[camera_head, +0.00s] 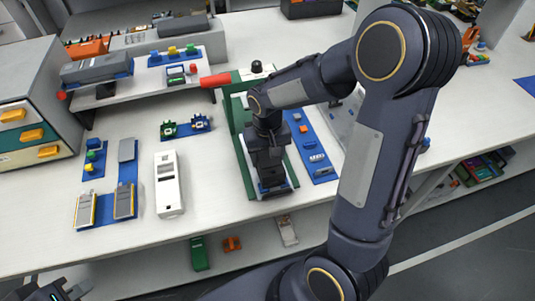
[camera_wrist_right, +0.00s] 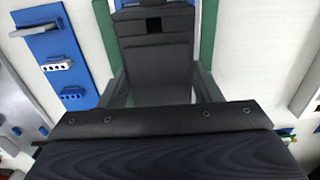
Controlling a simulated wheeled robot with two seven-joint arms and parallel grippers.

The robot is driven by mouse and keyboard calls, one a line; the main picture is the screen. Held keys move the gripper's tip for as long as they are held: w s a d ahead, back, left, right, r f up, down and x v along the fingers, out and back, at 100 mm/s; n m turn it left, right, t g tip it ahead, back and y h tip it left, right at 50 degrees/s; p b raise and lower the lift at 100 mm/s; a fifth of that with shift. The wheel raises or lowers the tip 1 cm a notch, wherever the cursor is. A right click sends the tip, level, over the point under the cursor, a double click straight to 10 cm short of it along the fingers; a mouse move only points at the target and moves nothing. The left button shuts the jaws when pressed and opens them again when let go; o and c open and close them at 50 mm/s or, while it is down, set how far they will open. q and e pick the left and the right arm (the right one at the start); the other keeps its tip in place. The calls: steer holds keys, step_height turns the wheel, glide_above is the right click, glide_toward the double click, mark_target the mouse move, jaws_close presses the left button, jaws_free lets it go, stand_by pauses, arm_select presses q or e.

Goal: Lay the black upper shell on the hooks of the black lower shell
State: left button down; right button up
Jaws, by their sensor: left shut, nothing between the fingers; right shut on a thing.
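My right gripper (camera_head: 272,178) points down over the green fixture (camera_head: 246,172) at the middle of the table. It is shut on a black shell piece, apparently the upper shell (camera_wrist_right: 155,62), a panel with a small square opening near its far end. It lies between the two grey fingers in the right wrist view (camera_wrist_right: 160,88). The black lower shell and its hooks cannot be told apart from the held piece; the gripper and that piece hide much of this spot. My left gripper (camera_head: 62,291) is shut and empty at the bottom left, away from the shells.
A blue mat (camera_head: 325,172) with small parts lies right of the fixture. A white device (camera_head: 168,184) stands left of it. Further left is a blue tray (camera_head: 127,172) with grey pouch cells. Bare table lies between device and fixture.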

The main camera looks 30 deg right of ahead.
mark_target(267, 155)
steer(key=shift+f, duration=0.4)
steer(key=o, duration=1.1)
steer(key=shift+r, duration=0.1)
steer(key=shift+c, duration=0.2)
steer(key=shift+r, duration=0.1)
step_height(267, 155, up, 8)
steer(key=shift+f, duration=0.2)
